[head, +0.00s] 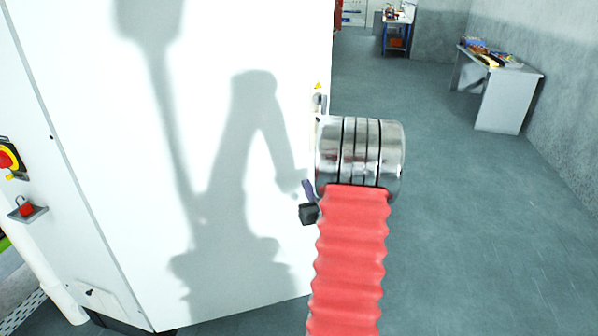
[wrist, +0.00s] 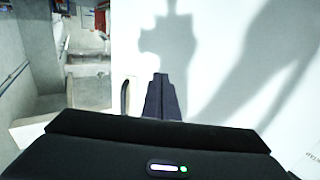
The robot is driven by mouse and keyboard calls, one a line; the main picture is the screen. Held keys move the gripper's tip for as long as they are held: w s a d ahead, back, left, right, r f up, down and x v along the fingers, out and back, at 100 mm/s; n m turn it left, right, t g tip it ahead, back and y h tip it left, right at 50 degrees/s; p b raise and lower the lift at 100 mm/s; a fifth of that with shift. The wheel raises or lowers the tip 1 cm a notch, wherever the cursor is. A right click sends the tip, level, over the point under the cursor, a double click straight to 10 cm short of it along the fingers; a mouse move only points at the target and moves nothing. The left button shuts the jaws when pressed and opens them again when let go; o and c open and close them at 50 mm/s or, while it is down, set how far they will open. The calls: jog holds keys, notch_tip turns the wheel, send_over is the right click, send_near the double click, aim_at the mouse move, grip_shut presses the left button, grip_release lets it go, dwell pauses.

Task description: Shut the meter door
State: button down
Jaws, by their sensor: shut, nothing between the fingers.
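The meter door seems to be the large white panel (head: 140,130) filling the left half of the head view. Its right edge carries a small handle (head: 318,104) under a yellow warning triangle. In the wrist view the white panel (wrist: 215,60) fills the right, with the dark handle (wrist: 126,97) near its left edge. My gripper (wrist: 164,85) is shut and empty, in front of the panel just right of the handle in that view. Contact with the panel cannot be told. In the head view my arm hides most of the gripper. How far the door stands open is unclear.
A grey table (head: 500,92) with items stands at the back right, and a blue-framed stand (head: 397,36) at the back. The grey floor (head: 465,210) on the right is clear.

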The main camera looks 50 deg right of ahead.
aim_at(295, 166)
jog(key=x, duration=0.9)
jog(key=shift+w+d, duration=0.15)
jog(key=shift+w, duration=0.05)
jog(key=shift+w+d, duration=0.2)
jog(key=shift+w, duration=0.05)
